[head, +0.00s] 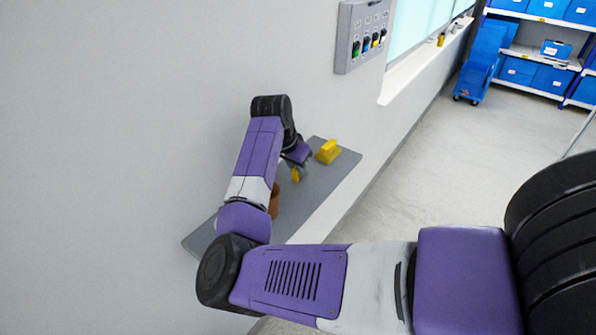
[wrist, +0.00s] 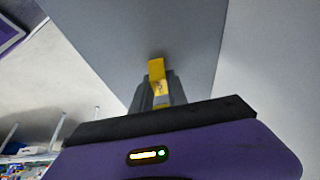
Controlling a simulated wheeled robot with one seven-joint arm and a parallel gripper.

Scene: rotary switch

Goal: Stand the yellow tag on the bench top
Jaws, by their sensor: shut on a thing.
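The yellow tag (head: 295,175) is at the end of my gripper (head: 298,170), over the grey bench top (head: 318,190). In the wrist view the tag (wrist: 156,68) sticks out between the fingertips of my gripper (wrist: 158,88), which is shut on it. The grey bench top (wrist: 120,35) lies beyond it. I cannot tell whether the tag's lower end touches the bench top. My arm hides part of the bench in the head view.
A yellow block-like object (head: 328,151) stands on the bench right of my gripper. A brown cylinder (head: 274,201) is partly hidden by my arm. A grey switch panel (head: 350,50) with coloured knobs is on the wall above. The right front of the bench is clear.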

